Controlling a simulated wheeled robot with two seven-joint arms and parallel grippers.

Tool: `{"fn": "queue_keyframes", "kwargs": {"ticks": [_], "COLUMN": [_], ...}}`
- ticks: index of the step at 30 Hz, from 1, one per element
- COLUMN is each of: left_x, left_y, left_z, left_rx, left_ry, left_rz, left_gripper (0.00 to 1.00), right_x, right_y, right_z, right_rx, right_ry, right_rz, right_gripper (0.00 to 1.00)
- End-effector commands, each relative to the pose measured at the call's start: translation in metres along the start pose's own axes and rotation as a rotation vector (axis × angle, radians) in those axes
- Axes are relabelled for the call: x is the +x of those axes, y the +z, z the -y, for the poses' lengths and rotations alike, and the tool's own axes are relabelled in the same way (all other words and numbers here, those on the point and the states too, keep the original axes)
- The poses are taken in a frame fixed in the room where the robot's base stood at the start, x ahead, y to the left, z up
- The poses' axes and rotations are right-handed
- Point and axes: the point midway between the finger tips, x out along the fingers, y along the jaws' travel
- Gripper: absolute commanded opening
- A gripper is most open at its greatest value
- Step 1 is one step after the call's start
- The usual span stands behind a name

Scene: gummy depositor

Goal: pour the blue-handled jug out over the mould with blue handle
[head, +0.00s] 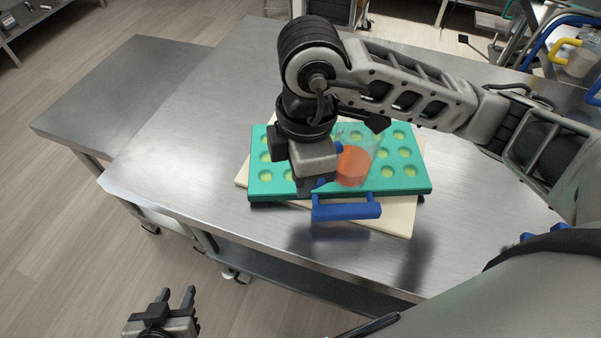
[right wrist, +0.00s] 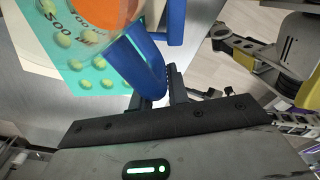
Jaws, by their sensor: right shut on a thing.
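The teal mould (head: 262,187) lies on the table with rows of round cavities showing yellow-green. Its blue handle (head: 345,209) sticks out at the front edge. The clear jug (head: 368,142), with orange contents (head: 352,168) low inside, is over the middle of the mould and looks roughly upright. My right gripper (head: 312,188) is at the jug's left side, shut on its blue handle, which is mostly hidden in the head view. The right wrist view shows the jug handle (right wrist: 143,66) between the fingers. My left gripper (head: 176,293) is open and empty, low beyond the table's front edge.
Cream boards (head: 398,218) lie under the mould on the steel table (head: 190,150). The table is clear to the left of the mould. A lower steel table (head: 110,85) adjoins at left. Other blue- and yellow-handled vessels (head: 578,60) stand at the far right.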

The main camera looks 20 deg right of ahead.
Motion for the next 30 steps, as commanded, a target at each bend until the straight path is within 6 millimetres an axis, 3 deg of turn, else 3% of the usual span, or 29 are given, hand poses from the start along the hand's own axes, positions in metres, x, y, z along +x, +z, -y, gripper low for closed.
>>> {"fn": "queue_keyframes", "kwargs": {"ticks": [16, 30], "left_x": [0.0, 0.001], "left_y": [-0.001, -0.001], "left_z": [0.0, 0.0], "left_rx": [0.001, 0.001], "left_ry": [0.001, 0.001], "left_rz": [-0.001, -0.003], "left_gripper": [0.36, 0.36], "right_x": [-0.027, -0.025], "right_y": [0.009, 0.008], "right_z": [-0.003, -0.002], "right_rx": [0.004, 0.0], "right_ry": [-0.066, -0.063], "right_rz": [-0.187, -0.182], "right_gripper": [0.0, 0.0]}}
